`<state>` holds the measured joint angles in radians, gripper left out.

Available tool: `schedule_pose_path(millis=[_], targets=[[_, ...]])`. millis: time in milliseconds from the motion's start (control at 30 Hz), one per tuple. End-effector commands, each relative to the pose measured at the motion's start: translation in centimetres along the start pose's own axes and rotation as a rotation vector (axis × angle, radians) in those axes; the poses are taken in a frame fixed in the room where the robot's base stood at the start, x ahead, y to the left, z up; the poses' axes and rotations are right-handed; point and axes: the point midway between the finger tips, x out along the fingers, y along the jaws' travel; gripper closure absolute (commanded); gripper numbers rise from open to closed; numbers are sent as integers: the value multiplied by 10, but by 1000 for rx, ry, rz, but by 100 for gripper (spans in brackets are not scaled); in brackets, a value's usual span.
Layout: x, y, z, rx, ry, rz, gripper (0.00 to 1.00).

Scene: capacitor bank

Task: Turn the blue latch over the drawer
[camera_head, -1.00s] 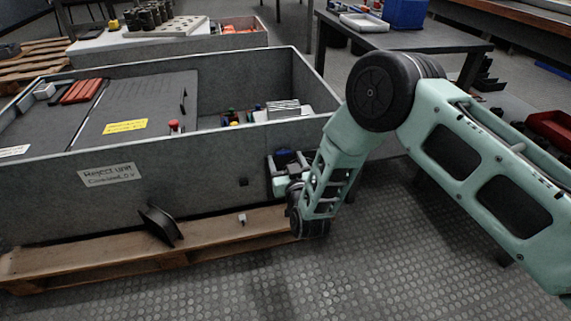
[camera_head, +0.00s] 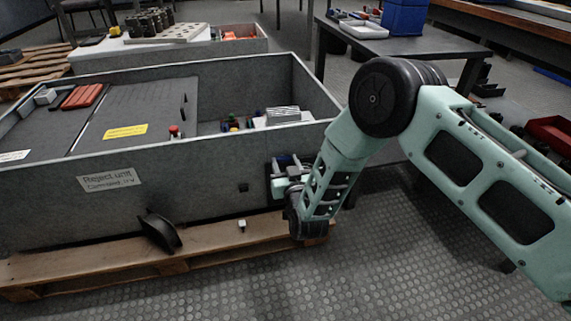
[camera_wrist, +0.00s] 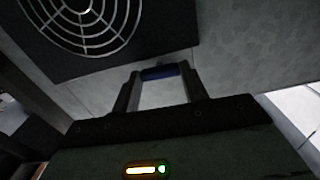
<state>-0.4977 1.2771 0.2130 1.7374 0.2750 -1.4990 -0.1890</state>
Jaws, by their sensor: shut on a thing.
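The blue latch (camera_wrist: 160,72) shows in the wrist view as a short blue bar between my fingertips. My gripper (camera_wrist: 159,76) has one finger at each end of the bar and is shut on it. In the head view my gripper (camera_head: 283,172) is at the right end of the big grey box's front wall, just above the pallet. There the latch is too small and too covered by my gripper to make out. I cannot pick out the drawer for certain in either view.
A round fan grille (camera_wrist: 85,25) on a dark panel lies close to my fingers at upper left. The grey box (camera_head: 215,185) stands on a wooden pallet (camera_head: 110,255), with a black part (camera_head: 160,232) leaning at its front. The floor in front is clear.

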Motion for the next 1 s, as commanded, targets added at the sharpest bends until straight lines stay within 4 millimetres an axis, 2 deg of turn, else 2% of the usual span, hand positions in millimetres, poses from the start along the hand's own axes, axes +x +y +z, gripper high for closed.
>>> schedule_pose_path(millis=[267,1000], targets=[[-1,1,-1,175,-2,2,79],[-1,1,0,876,-3,3,79]])
